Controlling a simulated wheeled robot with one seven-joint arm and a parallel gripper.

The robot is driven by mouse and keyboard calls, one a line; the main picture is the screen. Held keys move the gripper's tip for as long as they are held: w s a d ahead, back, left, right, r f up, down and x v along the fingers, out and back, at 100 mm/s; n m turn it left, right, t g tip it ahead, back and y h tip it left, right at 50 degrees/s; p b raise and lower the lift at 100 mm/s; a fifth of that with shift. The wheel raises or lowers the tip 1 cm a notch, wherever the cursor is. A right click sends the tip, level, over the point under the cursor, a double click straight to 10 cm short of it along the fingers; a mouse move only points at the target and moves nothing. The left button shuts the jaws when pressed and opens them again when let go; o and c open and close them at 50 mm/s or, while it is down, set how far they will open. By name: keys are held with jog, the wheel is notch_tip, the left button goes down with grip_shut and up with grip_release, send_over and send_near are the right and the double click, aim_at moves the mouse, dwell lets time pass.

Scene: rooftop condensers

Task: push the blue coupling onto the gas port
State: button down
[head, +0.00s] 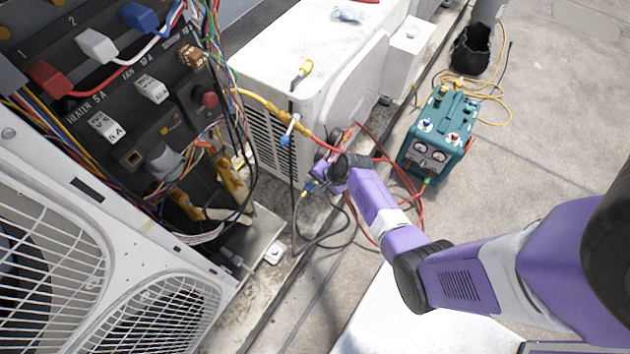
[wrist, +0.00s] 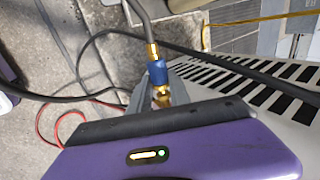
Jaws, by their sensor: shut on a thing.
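The blue coupling (wrist: 157,73) is between the fingertips of my gripper (wrist: 160,82) in the wrist view, and my gripper is shut on it. Brass parts show at both its ends, and a grey hose or pipe (wrist: 140,14) runs from its upper end to the top edge.
Red and dark hoses loop around my gripper. A teal gauge machine (head: 436,137) stands on the concrete to the right, with a black bag (head: 470,50) behind it. An open electrical panel (head: 140,95) with loose wires fills the left.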

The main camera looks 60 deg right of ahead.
aim_at(306, 193)
jog(key=shift+s+a+p, duration=0.1)
jog(key=shift+a+p, duration=0.85)
jog(key=shift+a, duration=0.9)
jog(key=c, duration=2)
grip_release()
grip_shut()
